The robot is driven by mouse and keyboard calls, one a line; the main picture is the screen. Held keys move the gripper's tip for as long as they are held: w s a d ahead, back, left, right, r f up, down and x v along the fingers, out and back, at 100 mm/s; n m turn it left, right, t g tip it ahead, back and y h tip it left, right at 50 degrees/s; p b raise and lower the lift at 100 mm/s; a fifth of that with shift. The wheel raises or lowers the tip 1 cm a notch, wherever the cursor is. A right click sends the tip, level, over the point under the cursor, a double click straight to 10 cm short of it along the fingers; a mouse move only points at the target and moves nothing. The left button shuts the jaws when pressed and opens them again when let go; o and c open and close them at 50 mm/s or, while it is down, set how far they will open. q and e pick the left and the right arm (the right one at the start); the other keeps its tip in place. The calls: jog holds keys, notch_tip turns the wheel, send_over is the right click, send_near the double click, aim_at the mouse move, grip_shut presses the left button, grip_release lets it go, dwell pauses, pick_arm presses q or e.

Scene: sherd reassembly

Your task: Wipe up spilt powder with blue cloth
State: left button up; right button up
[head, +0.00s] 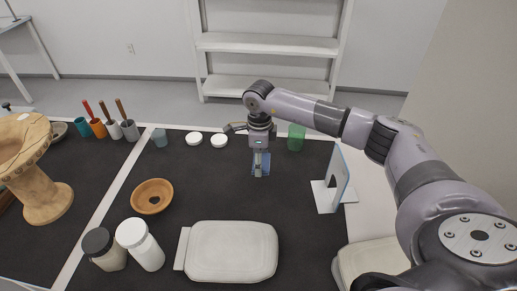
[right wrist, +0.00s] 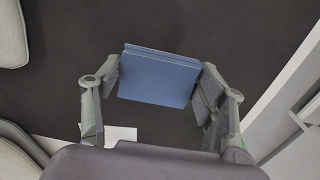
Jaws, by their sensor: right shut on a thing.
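My right gripper (head: 261,168) is over the back part of the dark mat, pointing down. It is shut on the blue cloth (right wrist: 160,76), a folded flat pad between its two fingers in the right wrist view. The cloth (head: 261,163) shows as a small blue patch between the fingers in the head view. I cannot tell whether it touches the mat. No spilt powder can be made out on the mat. My left gripper is not in view.
On the dark mat (head: 215,190) are an orange bowl (head: 152,196), two jars (head: 140,245), a pale cushion (head: 232,250), white lids (head: 194,138) and a green cup (head: 296,137). A white stand (head: 328,190) is right of the gripper. A clay vessel (head: 38,180) stands at left.

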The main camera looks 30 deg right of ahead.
jog(key=shift+r+p, duration=0.7)
jog(key=shift+r, duration=0.85)
